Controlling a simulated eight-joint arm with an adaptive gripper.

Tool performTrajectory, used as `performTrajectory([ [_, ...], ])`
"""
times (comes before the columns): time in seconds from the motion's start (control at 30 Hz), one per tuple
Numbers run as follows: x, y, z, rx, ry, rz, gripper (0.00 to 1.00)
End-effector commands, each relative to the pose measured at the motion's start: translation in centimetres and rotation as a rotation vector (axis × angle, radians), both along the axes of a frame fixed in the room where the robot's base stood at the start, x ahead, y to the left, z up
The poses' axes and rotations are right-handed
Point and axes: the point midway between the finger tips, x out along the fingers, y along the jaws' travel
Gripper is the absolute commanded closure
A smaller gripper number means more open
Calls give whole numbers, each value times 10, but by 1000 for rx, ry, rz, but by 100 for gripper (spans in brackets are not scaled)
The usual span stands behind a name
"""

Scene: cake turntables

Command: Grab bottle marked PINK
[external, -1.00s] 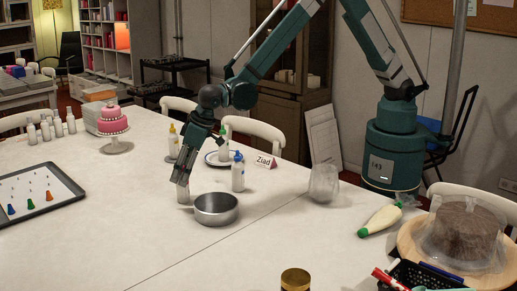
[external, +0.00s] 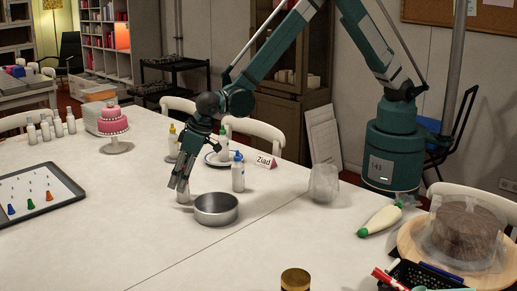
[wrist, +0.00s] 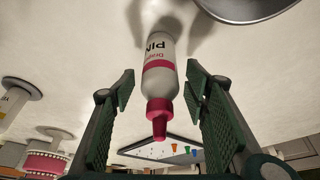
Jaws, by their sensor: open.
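The bottle marked PINK (wrist: 160,75) is white with a pink cap and a pink band; its label shows upside down in the wrist view, reading "PIN" with the rest cut off. It stands between the two fingers of my gripper (wrist: 162,100), with clear gaps on both sides. The gripper is open and empty. In the external view my gripper (external: 181,180) points down over the bottle, and only the bottle's lower part (external: 183,198) shows below the fingers.
A metal bowl (external: 216,209) stands close to the right of the bottle. A blue-capped bottle (external: 238,175) and a yellow-capped bottle (external: 172,140) stand behind. A tray with small coloured cones (external: 38,192) lies left. The front table is mostly clear.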

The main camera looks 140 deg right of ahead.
Motion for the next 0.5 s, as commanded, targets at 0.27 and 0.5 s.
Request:
performTrajectory([
  [0.27,2,-3,-11,0,0,0,55],
  [0.5,8,-10,-35,0,0,0,55],
])
